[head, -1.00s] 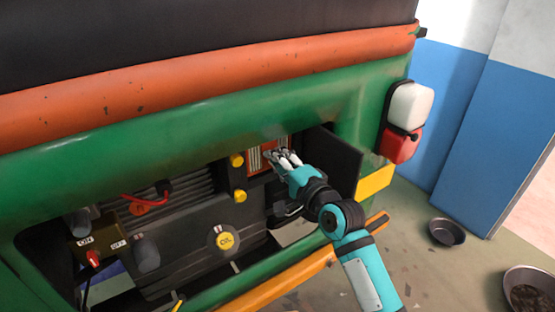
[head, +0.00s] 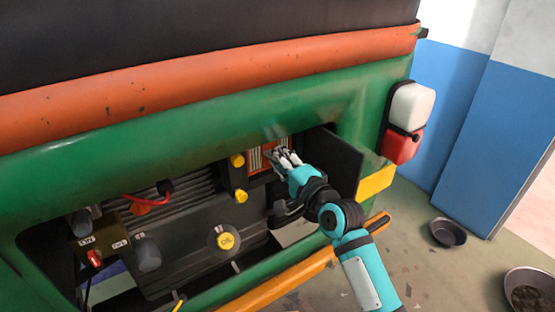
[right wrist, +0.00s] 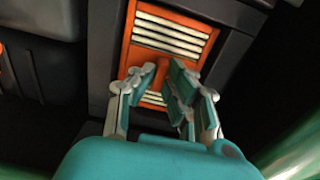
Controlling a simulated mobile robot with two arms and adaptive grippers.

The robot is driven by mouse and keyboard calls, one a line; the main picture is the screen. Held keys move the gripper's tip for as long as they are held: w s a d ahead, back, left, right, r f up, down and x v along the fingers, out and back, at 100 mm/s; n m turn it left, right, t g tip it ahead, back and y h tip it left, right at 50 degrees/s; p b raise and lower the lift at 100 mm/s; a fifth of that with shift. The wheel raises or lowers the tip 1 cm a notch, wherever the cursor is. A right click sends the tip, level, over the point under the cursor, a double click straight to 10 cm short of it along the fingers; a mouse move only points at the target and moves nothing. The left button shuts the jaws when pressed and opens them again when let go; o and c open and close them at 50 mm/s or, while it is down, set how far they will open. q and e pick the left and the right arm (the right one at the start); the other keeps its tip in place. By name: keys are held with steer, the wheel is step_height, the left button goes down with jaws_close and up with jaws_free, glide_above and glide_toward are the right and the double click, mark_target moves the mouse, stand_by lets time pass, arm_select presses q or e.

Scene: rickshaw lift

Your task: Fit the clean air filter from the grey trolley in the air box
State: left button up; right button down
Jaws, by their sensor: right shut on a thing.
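The air filter, an orange frame with pale pleats (right wrist: 172,38), lies inside the opening of the dark air box (right wrist: 236,52) in the right wrist view. In the head view a strip of the filter (head: 256,160) shows beside my right gripper (head: 280,160). That gripper is shut on the filter's orange grip tab (right wrist: 160,74), its fingers on either side of it. The gripper hides the lower part of the filter, so I cannot tell how deep it sits. My left gripper is out of view.
Yellow knobs (head: 237,160) sit left of the air box. A dark open flap (head: 340,165) stands close to the right of my right gripper. The green body edge (head: 200,128) runs above the bay. A metal bowl (head: 448,232) is on the floor at right.

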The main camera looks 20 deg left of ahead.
steer(key=shift+w+a, duration=0.15)
steer(key=shift+a, duration=0.05)
stand_by(0.6)
steer(key=c, duration=1.3)
jaws_free()
steer(key=shift+o, duration=0.2)
steer(key=shift+c, duration=0.9)
steer(key=p+v, duration=0.4)
steer(key=v, duration=0.4)
